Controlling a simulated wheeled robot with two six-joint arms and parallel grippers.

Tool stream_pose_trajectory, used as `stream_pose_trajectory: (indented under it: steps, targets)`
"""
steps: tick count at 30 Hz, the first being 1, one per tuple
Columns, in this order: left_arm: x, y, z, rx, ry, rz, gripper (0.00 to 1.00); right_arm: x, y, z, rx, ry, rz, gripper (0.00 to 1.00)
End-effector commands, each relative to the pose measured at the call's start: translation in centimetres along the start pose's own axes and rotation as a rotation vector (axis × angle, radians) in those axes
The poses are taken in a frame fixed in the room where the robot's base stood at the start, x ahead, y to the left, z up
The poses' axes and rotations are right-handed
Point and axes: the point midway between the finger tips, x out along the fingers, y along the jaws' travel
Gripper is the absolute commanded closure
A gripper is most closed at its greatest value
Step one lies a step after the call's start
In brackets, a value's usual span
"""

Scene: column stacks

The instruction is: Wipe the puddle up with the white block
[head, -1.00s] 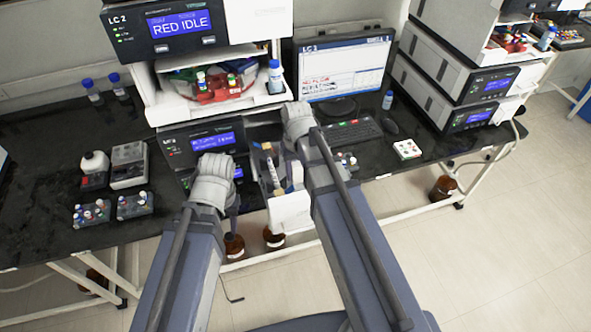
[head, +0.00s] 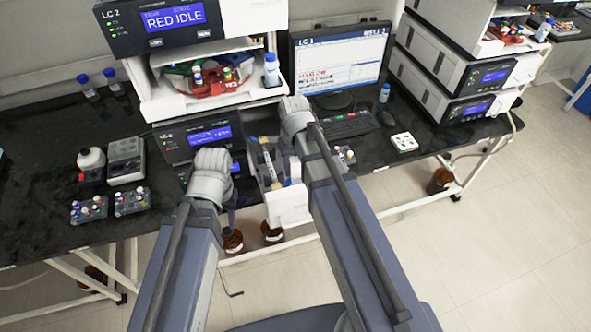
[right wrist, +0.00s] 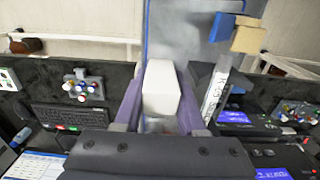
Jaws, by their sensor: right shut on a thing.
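My right gripper (right wrist: 161,98) is shut on the white block (right wrist: 162,88), which sits between its two purple-grey fingers in the right wrist view. In the head view my right wrist hangs over an open drawer with a white front (head: 287,207), and the arm hides most of the block. A mottled grey surface with a blue edge (right wrist: 183,35) lies beyond the block in the wrist view. I cannot make out the puddle for certain. My left gripper (head: 232,198) points down just left of the drawer; its fingers are too small and dark to read.
A keyboard (head: 344,124) and monitor (head: 340,62) are close right of my right wrist.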

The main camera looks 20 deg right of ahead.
Motion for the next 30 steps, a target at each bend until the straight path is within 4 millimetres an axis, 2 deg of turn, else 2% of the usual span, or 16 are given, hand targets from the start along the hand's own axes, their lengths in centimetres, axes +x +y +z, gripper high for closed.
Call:
stream_pose_trajectory:
  steps: [2, 11, 21, 30]
  targets:
    - [0.1, 0.0, 0.0, 0.000, 0.000, 0.000, 0.60, 0.1, 0.0, -0.6, 0.000, 0.001, 0.000, 0.92]
    - [0.0, 0.0, 0.0, 0.000, 0.000, 0.000, 0.60, 0.0, 0.0, -0.9, 0.000, 0.002, 0.000, 0.92]
    - [-0.1, 0.0, 0.0, 0.000, 0.000, 0.000, 0.60, -0.2, 0.0, -2.8, 0.000, 0.001, 0.000, 0.92]
    - [-0.1, 0.0, 0.0, 0.000, 0.000, 0.000, 0.60, -0.1, 0.0, -2.5, 0.000, 0.001, 0.000, 0.92]
